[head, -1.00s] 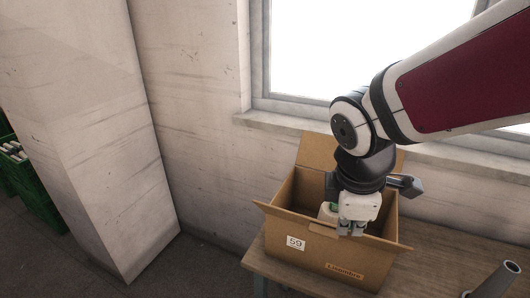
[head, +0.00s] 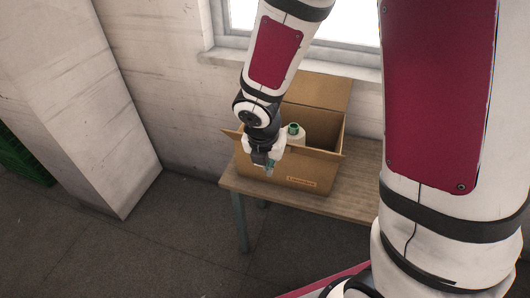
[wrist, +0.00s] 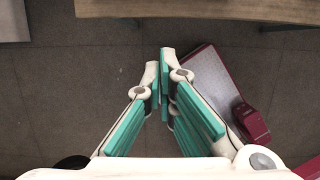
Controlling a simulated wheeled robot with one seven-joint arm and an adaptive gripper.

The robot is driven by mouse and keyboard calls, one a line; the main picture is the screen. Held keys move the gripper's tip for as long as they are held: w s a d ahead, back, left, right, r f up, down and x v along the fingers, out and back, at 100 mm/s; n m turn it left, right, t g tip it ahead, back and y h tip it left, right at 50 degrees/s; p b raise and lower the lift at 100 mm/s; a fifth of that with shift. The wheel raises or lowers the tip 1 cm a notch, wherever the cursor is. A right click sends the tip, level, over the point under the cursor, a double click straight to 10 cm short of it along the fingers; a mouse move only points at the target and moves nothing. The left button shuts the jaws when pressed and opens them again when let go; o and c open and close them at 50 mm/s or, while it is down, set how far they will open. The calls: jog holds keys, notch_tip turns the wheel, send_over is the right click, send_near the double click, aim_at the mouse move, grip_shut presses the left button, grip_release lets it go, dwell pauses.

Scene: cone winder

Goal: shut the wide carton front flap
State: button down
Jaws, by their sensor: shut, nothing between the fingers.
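The brown carton (head: 320,178) stands on a wooden table in the head view. Its back flap (head: 318,92) stands up and its side flaps lean outward, so its top is open. A narrow strip (head: 312,153) along the front rim may be the front flap; I cannot tell its angle, and my arm covers the left part of the front. My gripper (head: 268,172) points down just in front of the carton's front wall. In the wrist view its teal fingers (wrist: 162,75) meet at the tips with nothing between them. Any contact with the carton is not clear.
A pale bottle-like item with a green top (head: 294,132) stands inside the carton. The table (head: 350,205) has bare top to the carton's right. A window and wall are behind, a pale pillar (head: 90,100) at left.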

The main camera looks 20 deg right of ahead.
jog(key=shift+w+d+f+p, duration=0.25)
jog(key=shift+w+d+f, duration=0.25)
jog(key=shift+w+d, duration=0.3)
jog(key=shift+w+d+f+p, duration=0.25)
jog(key=shift+w+d+f, duration=0.3)
jog(key=shift+w, duration=0.45)
jog(key=shift+w+d+r, duration=0.1)
